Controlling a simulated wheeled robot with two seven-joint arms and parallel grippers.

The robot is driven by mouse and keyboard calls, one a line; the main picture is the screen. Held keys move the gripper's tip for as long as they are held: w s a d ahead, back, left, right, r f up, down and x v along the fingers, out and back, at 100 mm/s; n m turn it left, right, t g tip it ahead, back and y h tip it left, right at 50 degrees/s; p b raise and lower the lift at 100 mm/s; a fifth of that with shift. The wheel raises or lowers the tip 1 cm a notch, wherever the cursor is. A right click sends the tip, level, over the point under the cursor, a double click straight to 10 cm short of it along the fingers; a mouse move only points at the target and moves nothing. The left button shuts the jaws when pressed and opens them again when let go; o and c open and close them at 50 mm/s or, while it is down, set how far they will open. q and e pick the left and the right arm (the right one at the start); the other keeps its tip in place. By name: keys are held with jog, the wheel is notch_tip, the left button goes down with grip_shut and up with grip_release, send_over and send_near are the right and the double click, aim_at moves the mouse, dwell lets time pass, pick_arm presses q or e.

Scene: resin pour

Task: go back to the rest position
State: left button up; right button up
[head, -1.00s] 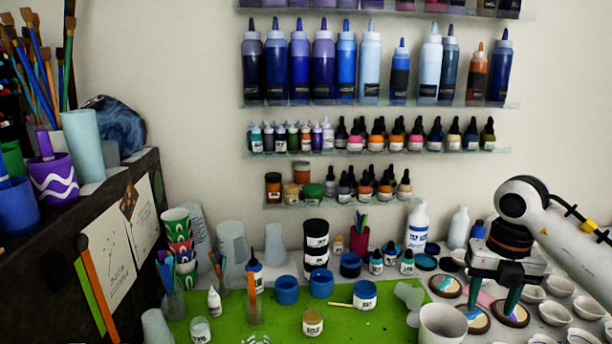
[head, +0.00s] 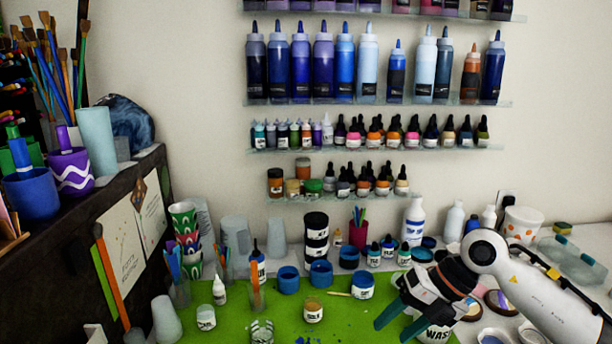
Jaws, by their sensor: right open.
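My right gripper (head: 394,326) is in the head view at the lower right, its arm coming in from the right edge. Its two dark green fingers point down and left and are spread apart, with nothing seen between them. It is in front of a white cup with the letters "WAS" (head: 436,333) and hides much of it. The fingers are above the right part of the green mat (head: 270,325). My left gripper is not in view.
Blue tubs (head: 321,273), a labelled jar (head: 362,285) and a small amber jar (head: 313,310) stand on the mat. Cups and bottles line the back. A dark cabinet (head: 60,290) borders the left. Wall shelves hold bottles (head: 300,62). Painted round coasters (head: 499,303) lie right, partly behind my arm.

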jog(key=s+a+r+m+t+y, duration=0.2)
jog(key=a+r+y, duration=0.2)
jog(key=a+y, duration=0.25)
jog(key=s+a+r+m+t+y, duration=0.2)
jog(key=a+r+y, duration=0.2)
jog(key=a+y, duration=0.25)
jog(key=w+d+m+t+h, duration=0.3)
jog(key=d+m+t+h, duration=0.3)
jog(key=m+t, duration=0.8)
jog(key=s+d+f+m+g+h, duration=0.2)
jog(key=d+f+m+h, duration=0.3)
jog(key=f+m+h, duration=0.3)
jog(key=s+d+f+m+g+h, duration=0.2)
jog(key=d+f+m+h, duration=0.4)
jog(key=f, duration=0.3)
jog(key=s+f+m+g, duration=0.1)
jog(key=s+f+g, duration=0.55)
jog(key=s, duration=0.45)
jog(key=s+f+m+g, duration=0.1)
jog(key=s+f+g, duration=0.5)
jog(key=s, duration=0.4)
notch_tip(320, 180, down, 26)
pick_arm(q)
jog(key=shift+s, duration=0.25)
pick_arm(e)
jog(key=s+d+f+g, duration=0.1)
jog(key=s+d+f, duration=0.2)
jog(key=s+f, duration=1.4)
jog(key=shift+s+d+f, duration=0.15)
jog(key=shift+d+f, duration=0.05)
